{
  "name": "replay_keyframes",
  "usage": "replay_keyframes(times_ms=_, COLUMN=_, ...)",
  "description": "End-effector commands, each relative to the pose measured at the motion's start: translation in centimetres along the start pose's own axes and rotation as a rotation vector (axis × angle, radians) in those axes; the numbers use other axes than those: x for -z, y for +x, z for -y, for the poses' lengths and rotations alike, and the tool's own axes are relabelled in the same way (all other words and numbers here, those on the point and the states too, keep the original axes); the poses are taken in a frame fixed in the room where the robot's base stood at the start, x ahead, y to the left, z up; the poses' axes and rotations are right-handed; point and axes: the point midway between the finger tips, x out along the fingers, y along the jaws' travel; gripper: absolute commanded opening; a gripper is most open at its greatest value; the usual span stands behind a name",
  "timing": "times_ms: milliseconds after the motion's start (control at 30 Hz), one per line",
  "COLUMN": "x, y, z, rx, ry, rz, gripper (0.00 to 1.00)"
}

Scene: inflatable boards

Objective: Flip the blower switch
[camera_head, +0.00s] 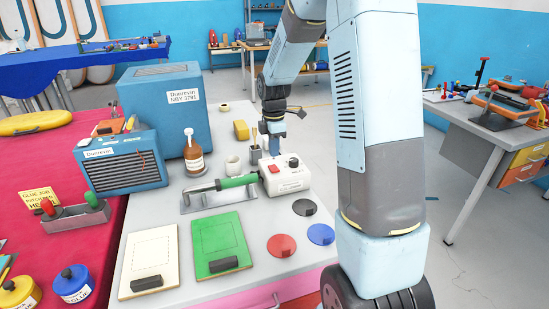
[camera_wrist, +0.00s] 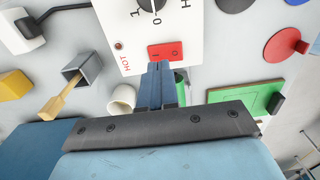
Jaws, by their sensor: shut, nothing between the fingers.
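The blower unit is a white box (camera_head: 286,181) on the grey table in the head view; its white top (camera_wrist: 190,22) fills the upper middle of the wrist view. It carries a red rocker switch marked I and O (camera_wrist: 165,51), also visible in the head view (camera_head: 274,169), and a black knob (camera_wrist: 151,3). A green-handled tool (camera_head: 238,181) lies beside the box on a metal rest. My gripper (camera_head: 275,152) points down over the box, its blue fingers shut and empty. In the wrist view the fingertips (camera_wrist: 161,66) overlap the switch's lower edge; I cannot tell whether they touch.
A white cup (camera_wrist: 122,98), a dark holder with a wooden-handled brush (camera_wrist: 90,67) and a yellow block (camera_wrist: 14,84) stand near my gripper. A brown bottle (camera_head: 193,155), a green board (camera_head: 230,231) and coloured discs (camera_head: 281,245) surround the blower unit.

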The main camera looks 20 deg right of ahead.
Motion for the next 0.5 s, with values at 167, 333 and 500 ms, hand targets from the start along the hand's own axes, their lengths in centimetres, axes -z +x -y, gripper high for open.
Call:
replay_keyframes(times_ms=167, x=-0.1, y=-3.8, z=-0.6, rx=-0.005, ry=0.001, rz=0.000, gripper=0.00)
replay_keyframes(times_ms=333, x=0.0, y=-6.8, z=-1.0, rx=-0.003, ry=0.000, rz=0.000, gripper=0.00)
replay_keyframes(times_ms=500, x=0.0, y=-8.8, z=-1.2, rx=-0.001, ry=-0.001, rz=0.000, gripper=0.00)
